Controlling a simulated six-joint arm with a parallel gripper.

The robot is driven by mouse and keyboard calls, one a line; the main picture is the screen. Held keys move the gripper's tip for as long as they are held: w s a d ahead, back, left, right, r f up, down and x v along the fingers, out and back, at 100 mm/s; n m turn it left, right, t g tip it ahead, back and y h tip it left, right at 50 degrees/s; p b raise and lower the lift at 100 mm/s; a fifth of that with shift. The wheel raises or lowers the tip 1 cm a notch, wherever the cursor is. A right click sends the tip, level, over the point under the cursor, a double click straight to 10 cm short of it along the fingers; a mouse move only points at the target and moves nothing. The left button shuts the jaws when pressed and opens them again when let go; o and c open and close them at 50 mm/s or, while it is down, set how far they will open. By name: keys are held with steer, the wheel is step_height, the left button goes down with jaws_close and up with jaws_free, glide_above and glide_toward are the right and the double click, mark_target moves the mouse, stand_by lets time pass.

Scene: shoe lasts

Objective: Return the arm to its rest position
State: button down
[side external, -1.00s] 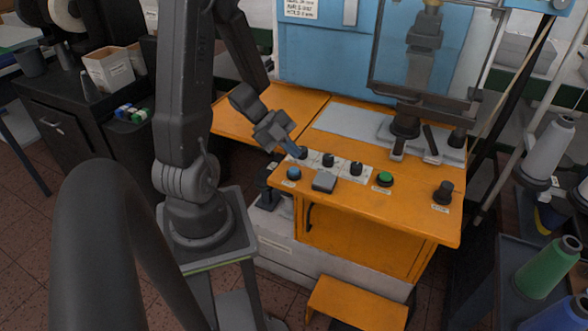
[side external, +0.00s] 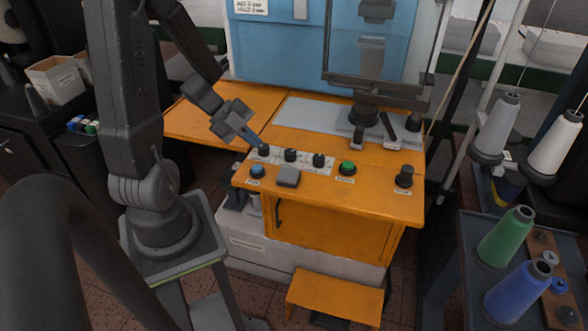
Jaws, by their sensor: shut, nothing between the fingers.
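My gripper (side external: 256,142) is shut and empty. It points down and to the right over the left end of the control row on the orange machine table (side external: 380,196). Its fingertips are at or just above the leftmost black knob (side external: 264,151); I cannot tell whether they touch it. My arm is bent, reaching from its stand at the left over to the table.
The orange table carries more black knobs (side external: 319,160), a blue button (side external: 257,171), a grey box (side external: 288,177) and a green button (side external: 347,168). A blue machine (side external: 275,45) stands behind. An orange step (side external: 335,296) is below. Thread cones (side external: 507,236) stand at right.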

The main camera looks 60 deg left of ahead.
steer(key=w+d+r+n+t+y, duration=0.25)
steer(key=w+r+n+y, duration=0.55)
steer(key=r+n+y, duration=0.4)
steer(key=s+d+r+n+g+h, duration=0.1)
steer(key=s+d+n+g+h, duration=0.1)
steer(key=s+d, duration=0.4)
steer(key=s+d+r+n+g+h, duration=0.2)
steer(key=s+d+h, duration=0.2)
steer(key=d, duration=0.6)
steer(key=shift+s+r+n, duration=0.25)
steer(key=shift+s+n, duration=0.15)
steer(key=shift+s, duration=0.5)
